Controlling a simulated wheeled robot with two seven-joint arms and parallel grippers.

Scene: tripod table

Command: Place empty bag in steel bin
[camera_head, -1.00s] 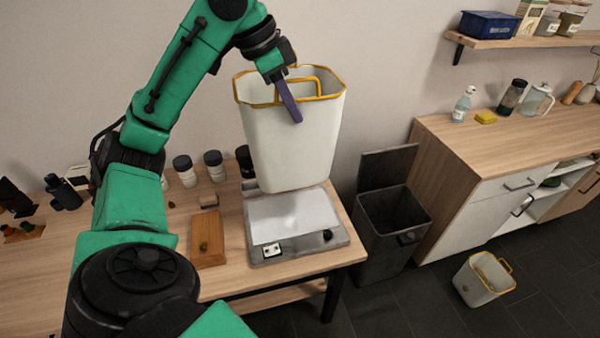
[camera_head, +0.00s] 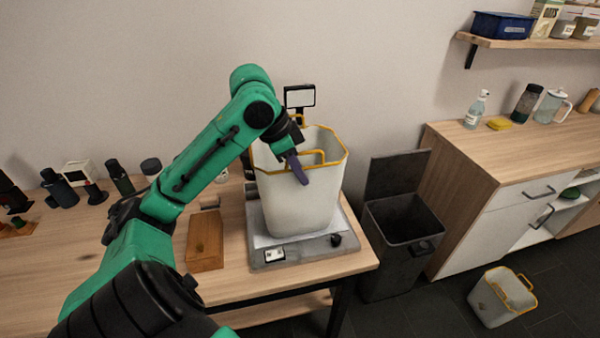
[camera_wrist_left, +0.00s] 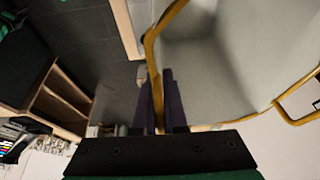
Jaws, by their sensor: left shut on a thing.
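A white bag (camera_head: 297,200) with a yellow rim and handles stands upright over the scale (camera_head: 310,247) on the table. Its base appears to rest on the scale plate. My left gripper (camera_head: 298,168) has its purple fingers shut on the bag's near rim. In the left wrist view the fingers (camera_wrist_left: 164,104) straddle the yellow rim, and the part of the bag's inside (camera_wrist_left: 215,65) that shows looks empty. The dark steel bin (camera_head: 400,250) stands on the floor right of the table with its lid raised. My right gripper is not in view.
A wooden block (camera_head: 205,240) lies left of the scale. Bottles and jars line the table's back. A wooden cabinet (camera_head: 480,185) stands right of the bin.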

